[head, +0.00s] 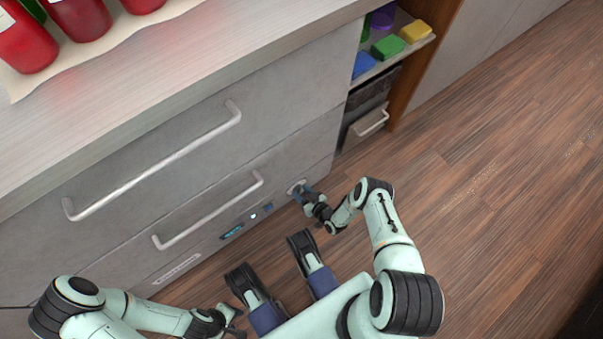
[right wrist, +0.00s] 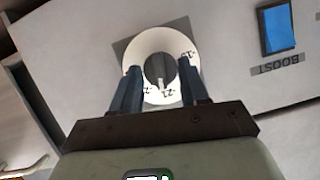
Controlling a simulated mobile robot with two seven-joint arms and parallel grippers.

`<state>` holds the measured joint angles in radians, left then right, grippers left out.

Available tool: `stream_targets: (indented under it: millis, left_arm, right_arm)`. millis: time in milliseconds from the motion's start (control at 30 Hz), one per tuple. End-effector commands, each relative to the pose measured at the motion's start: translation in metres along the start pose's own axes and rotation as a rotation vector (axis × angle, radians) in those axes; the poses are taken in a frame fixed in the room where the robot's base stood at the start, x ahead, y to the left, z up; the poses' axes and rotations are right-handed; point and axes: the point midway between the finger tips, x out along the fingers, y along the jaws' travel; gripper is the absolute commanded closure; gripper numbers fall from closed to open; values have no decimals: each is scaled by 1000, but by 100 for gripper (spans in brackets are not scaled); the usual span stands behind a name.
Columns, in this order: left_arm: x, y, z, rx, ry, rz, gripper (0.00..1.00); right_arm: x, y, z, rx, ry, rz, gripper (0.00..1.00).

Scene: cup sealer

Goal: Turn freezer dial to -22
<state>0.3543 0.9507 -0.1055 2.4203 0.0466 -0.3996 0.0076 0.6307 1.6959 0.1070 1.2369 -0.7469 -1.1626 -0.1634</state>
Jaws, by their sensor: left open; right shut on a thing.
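The freezer dial (right wrist: 148,44) has a pale ring with small dark marks and a dark centre, seen close in the right wrist view. In the head view the dial (head: 294,187) sits at the right end of the lower drawer front's control strip. My right gripper (head: 302,193) is at the dial; in the right wrist view its two dark fingers (right wrist: 157,80) are shut on the dial's knob, one on each side. My left gripper (head: 236,322) is open and empty, low in front of the drawers.
A blue panel (right wrist: 278,28) labelled BOOST is beside the dial. A lit display (head: 232,232) is further left on the strip. Two long drawer handles (head: 155,160) (head: 210,211) stick out above it. Red containers (head: 25,45) stand on the counter. The wooden floor at right is clear.

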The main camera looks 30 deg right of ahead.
Motion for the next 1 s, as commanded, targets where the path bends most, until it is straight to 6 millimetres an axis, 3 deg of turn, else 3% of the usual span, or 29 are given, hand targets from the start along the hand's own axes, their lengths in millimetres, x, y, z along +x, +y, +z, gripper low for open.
stream_targets:
  millis: [600,1000]
  left_arm:
    - [0,-1,1,-1,-4,-1,57]
    - [0,-1,1,-1,-3,-1,57]
  right_arm:
    - [1,6,1,494,2,-205,86]
    - [2,6,2,649,2,-268,86]
